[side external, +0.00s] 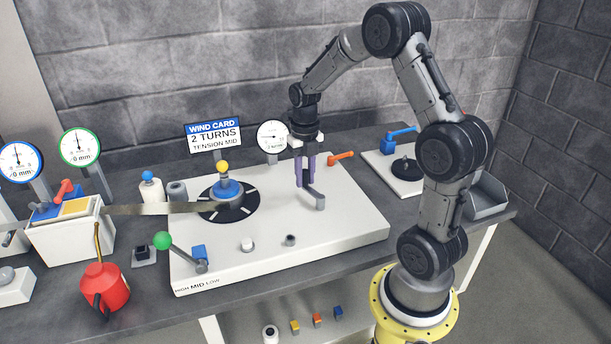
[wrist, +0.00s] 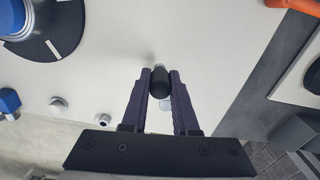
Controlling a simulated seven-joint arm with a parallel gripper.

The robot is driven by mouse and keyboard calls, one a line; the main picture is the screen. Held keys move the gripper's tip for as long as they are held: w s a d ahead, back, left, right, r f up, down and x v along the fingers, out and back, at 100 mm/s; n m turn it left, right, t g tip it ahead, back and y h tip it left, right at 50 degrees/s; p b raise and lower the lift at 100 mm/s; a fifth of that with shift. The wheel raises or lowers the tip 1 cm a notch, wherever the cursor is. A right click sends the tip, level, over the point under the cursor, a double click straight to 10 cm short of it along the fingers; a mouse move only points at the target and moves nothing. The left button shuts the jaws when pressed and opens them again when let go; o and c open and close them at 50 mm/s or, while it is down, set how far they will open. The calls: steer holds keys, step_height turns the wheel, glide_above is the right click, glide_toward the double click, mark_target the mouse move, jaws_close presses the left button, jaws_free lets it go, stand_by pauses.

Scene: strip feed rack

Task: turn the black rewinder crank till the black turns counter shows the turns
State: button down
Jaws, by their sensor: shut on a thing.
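My gripper (side external: 306,182) is over the right part of the white rewinder base, pointing down. In the wrist view my gripper (wrist: 160,78) has its purple fingers shut on either side of the black crank grip (wrist: 160,84). The wind card (side external: 213,135) reads 2 TURNS, TENSION MID. I cannot pick out the turns counter for certain or read any count.
A black disc with a blue hub and yellow knob (side external: 222,167) stands left of the crank. A green-knobbed lever (side external: 163,241) is at the base's front left, by HIGH MID LOW lettering. An orange lever (side external: 341,156) is close behind my gripper. A red oil can (side external: 104,287) stands front left.

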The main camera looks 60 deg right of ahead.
steer(key=shift+r, duration=0.1)
steer(key=c, duration=0.7)
jaws_free()
step_height(320, 180, up, 14)
steer(key=shift+f, duration=0.1)
